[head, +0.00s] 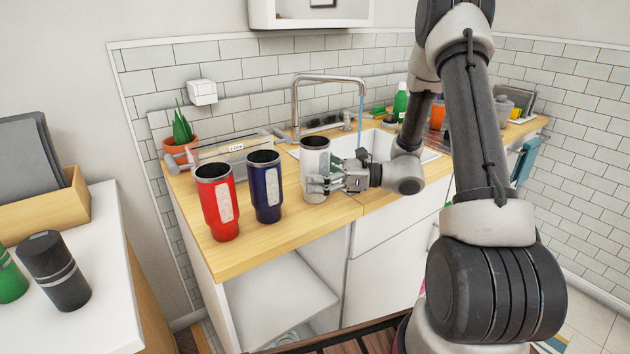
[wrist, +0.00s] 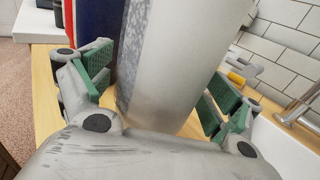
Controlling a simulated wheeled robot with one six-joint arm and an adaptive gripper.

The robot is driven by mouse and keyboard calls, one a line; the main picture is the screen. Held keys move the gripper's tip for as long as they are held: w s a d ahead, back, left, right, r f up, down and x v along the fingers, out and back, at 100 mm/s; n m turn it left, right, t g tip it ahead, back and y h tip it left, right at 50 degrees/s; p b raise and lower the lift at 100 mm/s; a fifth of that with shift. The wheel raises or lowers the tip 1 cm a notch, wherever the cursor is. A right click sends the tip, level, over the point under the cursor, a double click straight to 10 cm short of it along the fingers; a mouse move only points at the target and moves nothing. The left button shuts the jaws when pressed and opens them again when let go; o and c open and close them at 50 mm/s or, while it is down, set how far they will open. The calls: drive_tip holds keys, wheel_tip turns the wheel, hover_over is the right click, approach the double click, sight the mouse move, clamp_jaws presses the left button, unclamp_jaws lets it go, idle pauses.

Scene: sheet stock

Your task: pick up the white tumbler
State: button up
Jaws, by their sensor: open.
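The white tumbler (head: 315,160) stands upright on the wooden counter (head: 255,247), in front of the sink. My gripper (head: 322,184) is at its right side in the head view, low on its body. In the wrist view the tumbler (wrist: 180,60) fills the middle, between the two green-padded fingers of my gripper (wrist: 155,90). The fingers are open, with a gap showing on the right side.
A blue tumbler (head: 264,187) and a red tumbler (head: 217,202) stand left of the white one. The faucet (head: 296,105) and sink (head: 381,147) are behind and right. A potted plant (head: 181,132) stands at the back left. A green bottle (head: 400,103) stands beyond the sink.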

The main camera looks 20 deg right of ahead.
drive_tip(key=c, duration=1.3)
wheel_tip(320, 180, up, 10)
drive_tip(key=shift+r, duration=0.1)
